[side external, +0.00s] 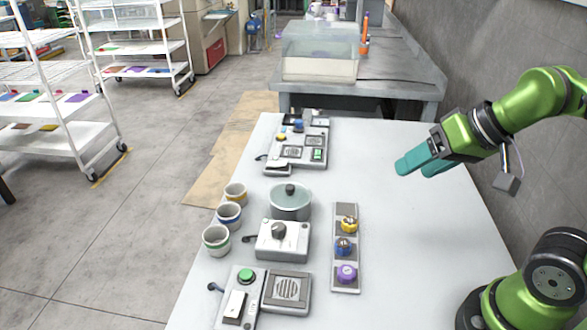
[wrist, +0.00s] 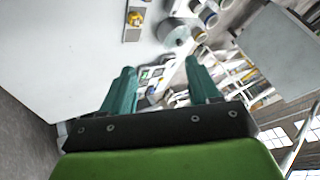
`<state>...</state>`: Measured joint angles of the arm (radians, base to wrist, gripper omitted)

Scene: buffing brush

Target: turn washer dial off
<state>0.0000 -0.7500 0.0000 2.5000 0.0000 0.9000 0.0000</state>
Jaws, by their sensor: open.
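No dial in view is readably marked as the washer's. A grey box (side external: 283,243) carries a dark round dial (side external: 278,230) near the front middle of the table. A grey strip (side external: 345,215) to its right holds a yellow knob (side external: 349,224), a blue knob (side external: 344,246) and a purple knob (side external: 346,273). The yellow knob also shows at the top of the wrist view (wrist: 134,19). My gripper (side external: 415,167) is open and empty, above the right back of the table, apart from all dials. Its teal fingers are spread in the wrist view (wrist: 160,66).
A lidded pot (side external: 290,203) stands behind the dial box, with three cups (side external: 229,215) to its left. A switch panel (side external: 298,148) lies at the back. A green-button box (side external: 240,296) and a speaker-like box (side external: 287,291) sit in front. The table's right side is clear.

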